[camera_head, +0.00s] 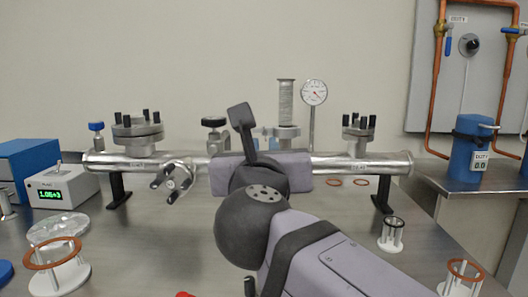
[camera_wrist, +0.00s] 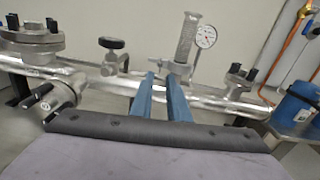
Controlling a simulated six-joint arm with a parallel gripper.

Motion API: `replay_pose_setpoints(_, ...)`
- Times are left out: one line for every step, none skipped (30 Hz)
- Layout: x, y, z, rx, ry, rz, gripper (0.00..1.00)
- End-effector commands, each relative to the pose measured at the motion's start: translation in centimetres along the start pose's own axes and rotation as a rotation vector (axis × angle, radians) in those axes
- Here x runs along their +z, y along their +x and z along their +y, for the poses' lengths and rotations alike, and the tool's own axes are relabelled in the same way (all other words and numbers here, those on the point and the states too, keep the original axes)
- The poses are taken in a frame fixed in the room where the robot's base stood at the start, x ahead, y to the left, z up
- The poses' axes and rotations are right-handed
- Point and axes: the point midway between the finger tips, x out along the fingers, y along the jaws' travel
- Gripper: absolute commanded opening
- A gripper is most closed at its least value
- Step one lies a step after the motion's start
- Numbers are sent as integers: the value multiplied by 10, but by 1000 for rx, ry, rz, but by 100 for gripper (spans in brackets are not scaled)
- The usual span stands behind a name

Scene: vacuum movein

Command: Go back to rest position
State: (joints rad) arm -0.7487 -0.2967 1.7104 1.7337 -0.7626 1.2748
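My gripper (camera_wrist: 160,88) shows in the wrist view as two long blue fingers. They run side by side with a narrow gap between them, and nothing shows between them. They point toward the horizontal steel vacuum pipe (camera_head: 335,160). The pipe also spans the wrist view (camera_wrist: 108,86). In the head view my arm stands in front of the pipe's middle, and its dark and lilac links hide most of the gripper. Whether the fingers touch the pipe cannot be told.
Flanges (camera_head: 138,130), a bellows column (camera_head: 286,102) and a dial gauge (camera_head: 313,93) rise from the pipe. A display box (camera_head: 62,186) and copper ring on a stand (camera_head: 53,254) are left. A small stand (camera_head: 392,236) and a blue canister (camera_head: 470,150) are right.

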Motion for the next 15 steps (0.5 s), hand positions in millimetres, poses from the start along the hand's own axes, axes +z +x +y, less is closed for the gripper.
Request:
replay_pose_setpoints(-2, -3, 0, 2, 4, -1, 15)
replay_pose_setpoints(-1, -4, 0, 2, 4, -1, 15)
replay_pose_setpoints(-1, -5, 0, 3, 3, -1, 15)
replay_pose_setpoints(-1, -6, 0, 3, 2, 0, 15)
replay_pose_setpoints(0, -6, 0, 2, 1, 0, 15)
replay_pose_setpoints(0, -7, 0, 2, 1, 1, 15)
replay_pose_setpoints(0, -7, 0, 2, 1, 1, 15)
replay_pose_setpoints(0, -7, 0, 2, 1, 1, 15)
replay_pose_setpoints(0, -7, 0, 2, 1, 1, 15)
replay_pose_setpoints(0, -7, 0, 2, 1, 1, 15)
replay_pose_setpoints(0, -7, 0, 2, 1, 1, 15)
replay_pose_setpoints(0, -7, 0, 2, 1, 1, 15)
replay_pose_setpoints(0, -7, 0, 2, 1, 1, 15)
replay_pose_setpoints(0, -7, 0, 2, 1, 1, 15)
replay_pose_setpoints(0, -7, 0, 2, 1, 1, 15)
